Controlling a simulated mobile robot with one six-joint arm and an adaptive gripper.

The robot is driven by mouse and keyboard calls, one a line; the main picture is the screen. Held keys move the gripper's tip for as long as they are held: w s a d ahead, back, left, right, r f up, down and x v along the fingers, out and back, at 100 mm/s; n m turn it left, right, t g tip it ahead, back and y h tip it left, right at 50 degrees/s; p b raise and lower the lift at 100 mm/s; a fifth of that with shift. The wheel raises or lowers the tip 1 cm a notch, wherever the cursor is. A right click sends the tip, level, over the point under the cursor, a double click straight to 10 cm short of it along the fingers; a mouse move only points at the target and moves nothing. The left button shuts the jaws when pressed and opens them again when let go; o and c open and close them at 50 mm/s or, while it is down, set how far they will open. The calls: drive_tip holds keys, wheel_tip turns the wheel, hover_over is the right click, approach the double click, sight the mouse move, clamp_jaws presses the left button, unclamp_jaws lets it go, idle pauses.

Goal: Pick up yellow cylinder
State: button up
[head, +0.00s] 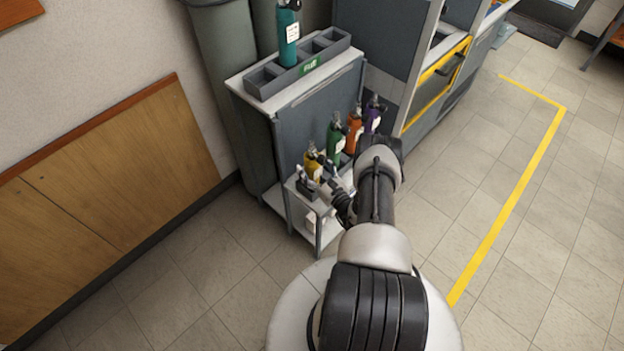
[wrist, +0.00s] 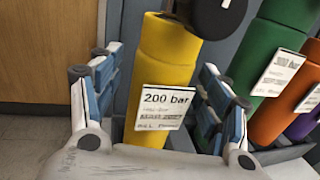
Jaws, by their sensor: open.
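The yellow cylinder (head: 313,165) stands at the near left end of a row of cylinders on a low shelf of the cart. In the wrist view the yellow cylinder (wrist: 163,65) is large, with a white tag reading "200 bar" and a black fitting at its top. My gripper (wrist: 165,90) is open, with one finger on each side of the yellow cylinder. I cannot tell whether either finger touches it. In the head view my gripper (head: 328,182) is beside the yellow cylinder and partly hidden by my arm. The cylinder's lower end is hidden.
A green cylinder (head: 335,144), an orange cylinder (head: 354,132) and a purple cylinder (head: 373,118) stand in the same row. The green one (wrist: 268,55) is close to my right finger. A teal cylinder (head: 288,35) stands in a grey tray (head: 265,84) above. Floor to the left is clear.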

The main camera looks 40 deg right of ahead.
drive_tip(key=shift+w, duration=0.35)
drive_tip(key=c, duration=1.4)
drive_tip(key=shift+d+r, duration=0.1)
drive_tip(key=shift+r, duration=0.05)
